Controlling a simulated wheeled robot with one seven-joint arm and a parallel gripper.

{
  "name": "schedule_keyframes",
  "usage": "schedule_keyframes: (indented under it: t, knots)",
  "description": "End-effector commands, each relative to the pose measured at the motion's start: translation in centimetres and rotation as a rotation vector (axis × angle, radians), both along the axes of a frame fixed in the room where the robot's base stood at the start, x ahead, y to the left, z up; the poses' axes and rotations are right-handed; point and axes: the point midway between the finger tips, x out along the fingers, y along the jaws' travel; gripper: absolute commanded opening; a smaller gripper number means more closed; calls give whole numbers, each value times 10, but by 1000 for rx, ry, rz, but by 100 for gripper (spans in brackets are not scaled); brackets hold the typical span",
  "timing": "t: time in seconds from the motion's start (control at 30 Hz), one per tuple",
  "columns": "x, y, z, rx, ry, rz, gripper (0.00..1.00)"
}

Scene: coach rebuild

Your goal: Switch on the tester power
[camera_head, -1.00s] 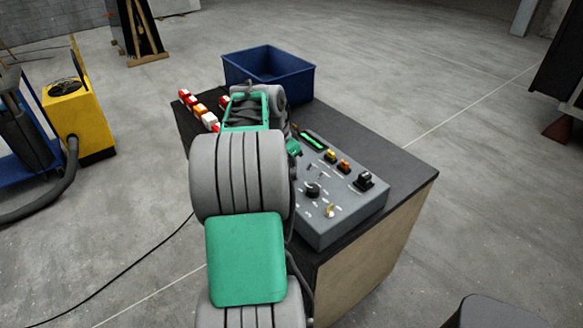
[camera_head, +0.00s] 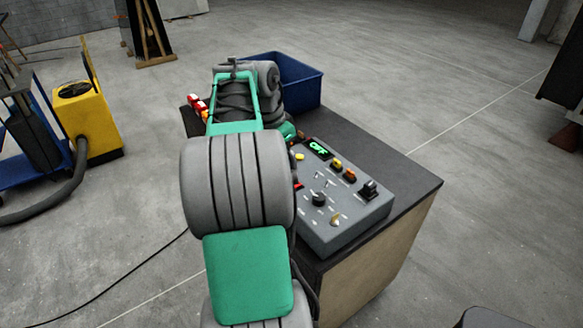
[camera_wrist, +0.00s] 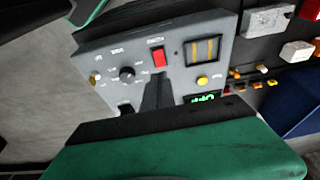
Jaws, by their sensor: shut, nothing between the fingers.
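The grey tester (camera_head: 345,213) lies on a dark-topped bench. Its small display (camera_head: 318,148) shows green characters that look like "OFF"; it also shows in the wrist view (camera_wrist: 203,98). In the wrist view a red rocker switch (camera_wrist: 158,57) sits on the panel between a black knob (camera_wrist: 127,74) and a yellow-striped window (camera_wrist: 203,48). A yellow button (camera_wrist: 202,80) is near the display. My gripper (camera_wrist: 158,74) is shut and empty, its dark fingertips just below the red switch in the picture; I cannot tell whether they touch. In the head view my arm hides the gripper.
A blue bin (camera_head: 300,83) stands at the bench's back. Red and white blocks (camera_head: 197,103) lie on the bench's left. The dark bench top (camera_head: 412,183) is clear right of the tester. A yellow machine (camera_head: 92,118) stands on the floor at left.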

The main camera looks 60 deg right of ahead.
Motion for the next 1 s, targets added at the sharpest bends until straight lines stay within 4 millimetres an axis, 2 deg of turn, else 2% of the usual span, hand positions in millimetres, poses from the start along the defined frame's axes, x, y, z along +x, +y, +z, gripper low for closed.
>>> schedule_keyframes:
  t: [0.03,0.1,0.23,0.67,0.8,1.0]
  knots:
    - [3,3,13,-3,-1,2,0]
    - [5,7,25,-2,-2,1,0]
    - [7,12,39,0,-1,1,0]
    - [6,11,39,-7,2,-1,0]
    - [-2,2,33,-42,17,-6,0]
    - [-12,2,43,-68,30,-10,0]
